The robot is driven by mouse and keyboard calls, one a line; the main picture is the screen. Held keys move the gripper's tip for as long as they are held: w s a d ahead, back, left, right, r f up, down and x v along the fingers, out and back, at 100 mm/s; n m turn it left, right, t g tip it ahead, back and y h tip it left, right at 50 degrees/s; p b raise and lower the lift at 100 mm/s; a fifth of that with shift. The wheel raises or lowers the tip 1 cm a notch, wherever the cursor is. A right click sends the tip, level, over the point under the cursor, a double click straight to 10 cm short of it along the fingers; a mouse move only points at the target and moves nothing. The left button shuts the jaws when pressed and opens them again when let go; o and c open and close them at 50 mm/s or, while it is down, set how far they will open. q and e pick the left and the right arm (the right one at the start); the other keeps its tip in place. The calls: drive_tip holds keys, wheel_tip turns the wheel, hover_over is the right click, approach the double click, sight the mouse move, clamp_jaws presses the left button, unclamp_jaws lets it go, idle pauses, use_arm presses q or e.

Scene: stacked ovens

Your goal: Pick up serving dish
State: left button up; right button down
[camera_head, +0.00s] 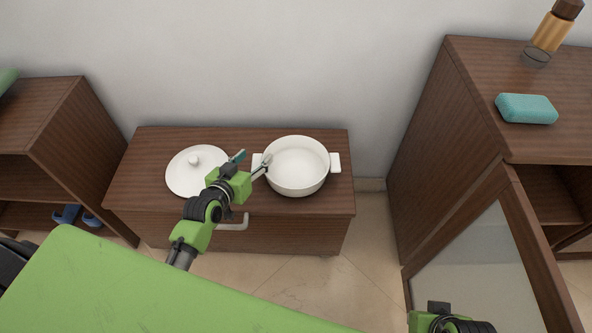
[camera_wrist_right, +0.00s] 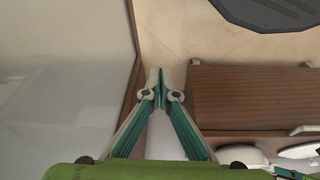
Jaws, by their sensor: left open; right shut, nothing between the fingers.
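The white serving dish (camera_head: 297,172), a round pot with two side handles, stands upright and empty on the low wooden cabinet (camera_head: 300,203). A white lid (camera_head: 185,178) with a knob lies on the cabinet to its left. My left gripper (camera_head: 253,162) is open between lid and dish, with one finger close to the dish's left handle; I cannot tell whether it touches. In the right wrist view my right gripper (camera_wrist_right: 161,82) is shut and empty, its fingertips together. The dish and the lid show partly at the lower right of that view.
A taller cabinet with an open glass door (camera_head: 478,265) stands at the right, with a teal soap-like block (camera_head: 526,108) and an amber bottle (camera_head: 552,30) on top. An open shelf (camera_head: 50,130) with blue slippers (camera_head: 78,215) stands at the left. The wall is behind.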

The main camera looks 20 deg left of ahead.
use_arm(q)
drive_tip(key=shift+x, duration=1.15)
clamp_jaws()
use_arm(e)
drive_tip(key=shift+v, duration=1.2)
use_arm(q)
drive_tip(key=shift+r, duration=0.2)
use_arm(e)
drive_tip(key=shift+w, duration=0.15)
